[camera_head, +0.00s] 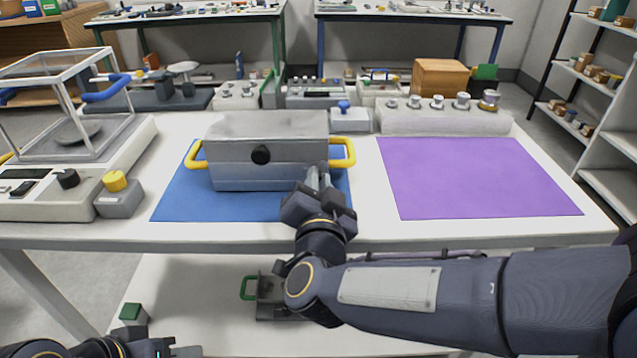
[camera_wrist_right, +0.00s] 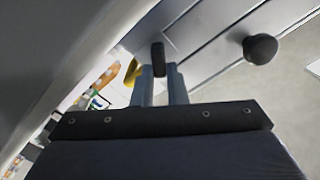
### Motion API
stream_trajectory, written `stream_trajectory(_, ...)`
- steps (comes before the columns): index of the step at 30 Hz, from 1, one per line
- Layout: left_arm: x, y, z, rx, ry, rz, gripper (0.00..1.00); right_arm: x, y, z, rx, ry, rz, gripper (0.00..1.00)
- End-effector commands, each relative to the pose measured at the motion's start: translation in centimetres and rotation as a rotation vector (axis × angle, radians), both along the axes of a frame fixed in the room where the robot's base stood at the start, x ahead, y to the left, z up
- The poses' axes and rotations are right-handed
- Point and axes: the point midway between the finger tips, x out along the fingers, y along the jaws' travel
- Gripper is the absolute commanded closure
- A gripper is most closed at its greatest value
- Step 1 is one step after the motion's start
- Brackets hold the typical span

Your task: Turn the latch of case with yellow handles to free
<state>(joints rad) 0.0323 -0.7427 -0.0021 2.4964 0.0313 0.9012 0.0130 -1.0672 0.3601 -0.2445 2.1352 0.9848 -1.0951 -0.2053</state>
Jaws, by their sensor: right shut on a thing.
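The grey case (camera_head: 232,172) with yellow handles (camera_head: 194,155) stands closed on the blue mat (camera_head: 172,207). A round black knob (camera_head: 260,155) is on its front face; it also shows in the right wrist view (camera_wrist_right: 260,48). My right gripper (camera_head: 319,175) is at the right end of the case's front face. In the right wrist view its two fingers are shut on a small black latch (camera_wrist_right: 158,55). The fingers hide that latch in the head view. My left gripper (camera_head: 160,349) is at the bottom left edge, mostly cut off, low and away from the case.
A purple mat (camera_head: 480,178) lies bare to the right. A balance with a glass frame (camera_head: 78,150) and a yellow-knobbed box (camera_head: 118,195) stand to the left. Metal weights on a rack (camera_head: 440,121) and a blue-knobbed box (camera_head: 350,118) stand behind. A green-handled case (camera_head: 268,300) is on the lower shelf.

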Motion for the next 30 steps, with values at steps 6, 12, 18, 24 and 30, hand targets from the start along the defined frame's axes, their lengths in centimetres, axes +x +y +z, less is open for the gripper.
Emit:
stream_trajectory(6, 0.0, 0.0, 0.0, 0.000, 0.000, 0.000, 0.64, 0.0, 0.0, -0.1, -0.002, 0.002, 0.000, 1.00)
stream_trajectory(12, 0.0, 0.0, 0.0, 0.000, 0.000, 0.000, 0.64, 0.0, 0.0, -0.1, -0.002, 0.001, 0.000, 0.65)
stream_trajectory(18, 0.0, 0.0, 0.0, 0.000, 0.000, 0.000, 0.64, 0.0, 0.0, 0.0, -0.002, 0.001, 0.001, 0.65)
stream_trajectory(24, 0.0, 0.0, 0.4, 0.000, 0.000, 0.000, 0.64, -1.5, 0.2, 0.1, -0.002, 0.001, 0.006, 0.65)
stream_trajectory(30, 0.0, 0.0, 1.1, 0.000, 0.000, 0.000, 0.64, -5.0, 0.1, 0.1, -0.003, 0.001, 0.006, 0.65)
